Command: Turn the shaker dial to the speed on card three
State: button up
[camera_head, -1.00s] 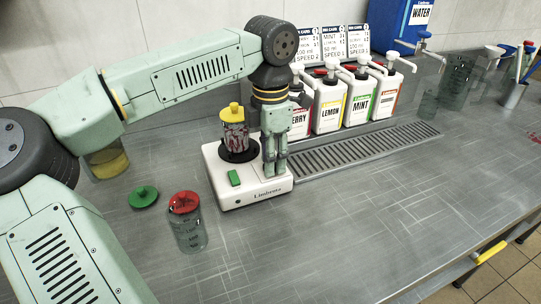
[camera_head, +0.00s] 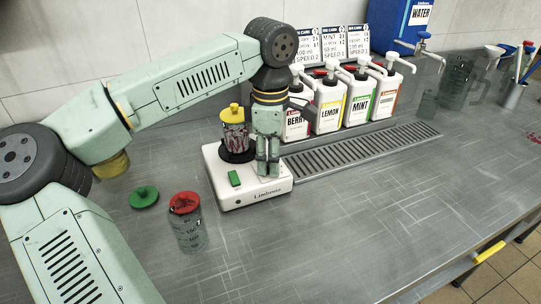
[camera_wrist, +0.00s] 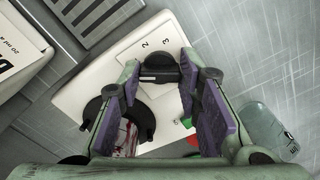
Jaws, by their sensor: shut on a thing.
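The shaker (camera_head: 240,201) is a white box with a green button (camera_head: 234,179) on top. A jar with a yellow lid (camera_head: 232,114) and red-and-white contents stands in its black holder. My gripper (camera_head: 268,172) points down over the shaker's right side. In the wrist view its purple-padded fingers are shut on the black dial (camera_wrist: 162,72), which has a white mark. The printed numbers 2 (camera_wrist: 144,44) and 3 (camera_wrist: 166,41) show beyond the dial; other marks are partly hidden. The third card (camera_head: 359,42) stands at the right behind the bottles; its speed digit is too small to read surely.
Pump bottles (camera_head: 329,105) stand behind a drain grate (camera_head: 365,149). A clear jar with a red lid (camera_head: 188,228) and a loose green lid (camera_head: 144,197) lie near the shaker's left. The table at the front right is clear.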

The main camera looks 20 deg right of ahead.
jog(key=shift+m, duration=1.1)
jog(key=o, duration=1.1)
jog(key=shift+o, duration=0.2)
notch_tip(320, 180, up, 12)
